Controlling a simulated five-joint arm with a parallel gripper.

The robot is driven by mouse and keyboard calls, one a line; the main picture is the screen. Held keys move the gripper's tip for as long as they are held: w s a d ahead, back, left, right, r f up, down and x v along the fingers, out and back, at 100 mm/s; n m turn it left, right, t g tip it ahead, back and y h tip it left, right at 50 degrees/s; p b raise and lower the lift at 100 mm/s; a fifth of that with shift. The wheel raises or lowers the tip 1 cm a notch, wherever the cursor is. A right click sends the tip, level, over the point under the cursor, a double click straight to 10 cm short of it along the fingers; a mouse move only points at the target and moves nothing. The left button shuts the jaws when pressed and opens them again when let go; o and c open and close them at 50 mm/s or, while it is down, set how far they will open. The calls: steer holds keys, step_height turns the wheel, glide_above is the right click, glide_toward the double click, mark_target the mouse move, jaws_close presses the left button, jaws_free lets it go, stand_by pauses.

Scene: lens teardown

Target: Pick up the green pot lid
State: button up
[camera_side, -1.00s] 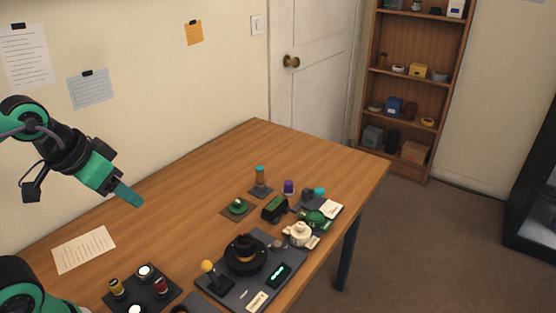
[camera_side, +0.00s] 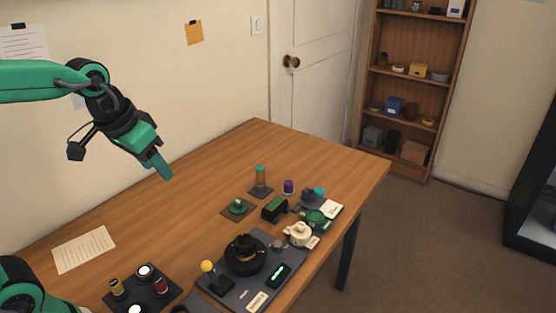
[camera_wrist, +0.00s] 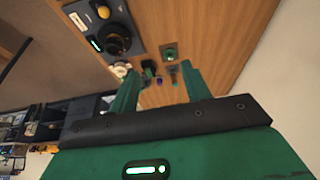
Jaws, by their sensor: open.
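A small green lid with a round knob (camera_side: 238,207) sits on a dark square pad in the middle of the table; it looks like the green pot lid. It also shows in the wrist view (camera_wrist: 170,53), near the top and beyond my fingers. My gripper (camera_side: 164,172) is in the air above the table, left of the lid and higher than it, with nothing in its jaws. In the wrist view the two green fingers of my gripper (camera_wrist: 162,66) stand apart. A green pot-like piece (camera_side: 316,218) is farther right, beside a white pot (camera_side: 299,234).
A grey tray (camera_side: 226,295) holds a black round part (camera_side: 245,255) and a yellow-knobbed stick (camera_side: 208,267). An orange-brown cylinder with a teal top (camera_side: 260,178) stands behind the lid. A black-and-green block (camera_side: 275,208) is right of it. Bare wood lies left of the lid.

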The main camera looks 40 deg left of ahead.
steer(key=w+f+g, duration=0.2)
steer(key=w+f, duration=0.2)
steer(key=w, duration=0.9)
steer(key=g, duration=0.2)
glide_toward(238, 201)
steer(key=shift+w+d+f, duration=0.1)
steer(key=shift+d+f, duration=0.1)
steer(key=shift+f, duration=1.45)
steer(key=shift+f, duration=0.1)
steer(key=shift+a+f, duration=0.15)
steer(key=shift+f, duration=1.1)
steer(key=shift+a+f, duration=0.1)
steer(key=shift+f, duration=1.15)
jaws_close()
